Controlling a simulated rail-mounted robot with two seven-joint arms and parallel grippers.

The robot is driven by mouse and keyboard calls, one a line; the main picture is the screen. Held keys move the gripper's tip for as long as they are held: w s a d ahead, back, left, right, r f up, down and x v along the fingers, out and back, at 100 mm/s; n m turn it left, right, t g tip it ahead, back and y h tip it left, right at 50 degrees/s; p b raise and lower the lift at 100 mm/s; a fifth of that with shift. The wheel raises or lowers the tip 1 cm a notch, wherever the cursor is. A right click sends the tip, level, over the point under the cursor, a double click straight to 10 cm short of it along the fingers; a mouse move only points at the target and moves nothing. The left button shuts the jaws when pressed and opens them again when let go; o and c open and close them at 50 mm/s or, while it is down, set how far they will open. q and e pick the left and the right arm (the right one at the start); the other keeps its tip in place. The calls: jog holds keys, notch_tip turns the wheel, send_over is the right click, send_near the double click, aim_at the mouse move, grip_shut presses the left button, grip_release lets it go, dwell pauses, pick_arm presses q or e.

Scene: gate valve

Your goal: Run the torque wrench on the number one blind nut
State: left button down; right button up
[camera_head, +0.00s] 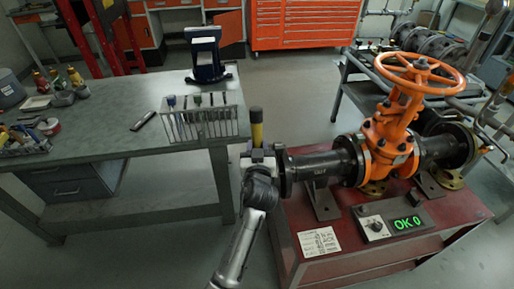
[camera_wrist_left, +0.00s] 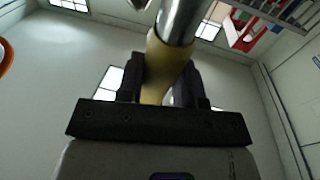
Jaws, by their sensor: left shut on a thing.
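My left gripper (camera_head: 258,158) is shut on a tool with a yellow grip (camera_head: 257,133), which I take to be the torque wrench. In the head view it stands about upright, its dark end up. In the left wrist view the gripper's black fingers (camera_wrist_left: 160,80) clamp the yellow grip (camera_wrist_left: 165,72), and a steel shaft (camera_wrist_left: 180,20) runs on beyond. The gripper is just left of the blind flange (camera_head: 285,172) on the black pipe end of the orange gate valve (camera_head: 400,125). The nuts are too small or hidden to tell apart, and contact is unclear.
A grey workbench (camera_head: 100,150) with a wire tool rack (camera_head: 205,120) is on the left.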

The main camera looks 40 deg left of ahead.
pick_arm(q)
jog(key=shift+w+d+r, duration=0.1)
jog(key=shift+d+r, duration=0.05)
dwell(0.8)
jog(key=shift+w+d, duration=0.1)
jog(key=shift+w, duration=0.05)
dwell(0.6)
jog(key=shift+b, duration=0.4)
dwell(0.3)
jog(key=shift+w+d, duration=0.15)
jog(key=shift+w, duration=0.05)
dwell(0.7)
jog(key=shift+w+d+b, duration=0.1)
jog(key=shift+d+b, duration=0.05)
jog(key=shift+b, duration=0.25)
dwell(0.4)
jog(key=shift+w, duration=0.1)
dwell(0.8)
